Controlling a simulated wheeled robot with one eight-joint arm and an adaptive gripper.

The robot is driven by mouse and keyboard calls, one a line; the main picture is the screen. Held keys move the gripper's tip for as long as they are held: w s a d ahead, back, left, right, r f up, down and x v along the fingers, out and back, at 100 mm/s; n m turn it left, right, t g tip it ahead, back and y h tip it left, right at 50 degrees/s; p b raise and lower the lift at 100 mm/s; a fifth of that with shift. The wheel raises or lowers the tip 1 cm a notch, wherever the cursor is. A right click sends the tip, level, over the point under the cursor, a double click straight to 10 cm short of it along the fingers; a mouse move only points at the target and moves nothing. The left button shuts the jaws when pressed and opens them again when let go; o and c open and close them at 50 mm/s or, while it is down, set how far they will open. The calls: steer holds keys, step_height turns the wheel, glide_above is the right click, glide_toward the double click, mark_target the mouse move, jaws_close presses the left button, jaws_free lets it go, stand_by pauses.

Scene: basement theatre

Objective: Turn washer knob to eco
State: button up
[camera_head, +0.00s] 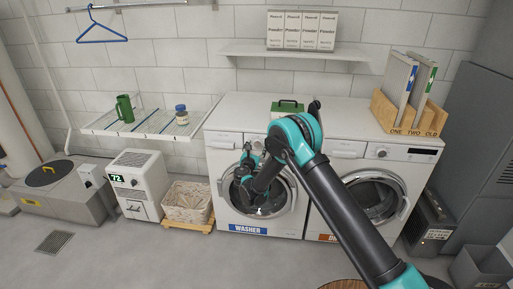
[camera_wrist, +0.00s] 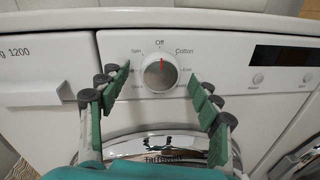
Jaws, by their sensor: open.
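The washer (camera_head: 222,170) is the left of two white front-loading machines, with a blue WASHER label. Its round knob (camera_wrist: 153,80) shows in the wrist view, grey-rimmed with a red mark pointing up towards "Off". "Cotton" is printed at the upper right; the smaller labels around the dial are too blurred to read surely. My gripper (camera_wrist: 159,74) is open, its green-padded fingers spread left and right of the knob with gaps on both sides. In the head view my gripper (camera_head: 251,160) is in front of the washer's upper front, and my arm hides part of the panel.
A dark display (camera_wrist: 285,54) and buttons are to the right. The dryer (camera_head: 345,150) stands right of the washer. A wicker basket (camera_head: 187,202) stands left, with clear floor in front.

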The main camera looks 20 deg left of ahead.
steer(key=shift+w, duration=0.3)
steer(key=shift+c, duration=0.6)
steer(key=c, duration=1)
steer(key=shift+c, duration=0.2)
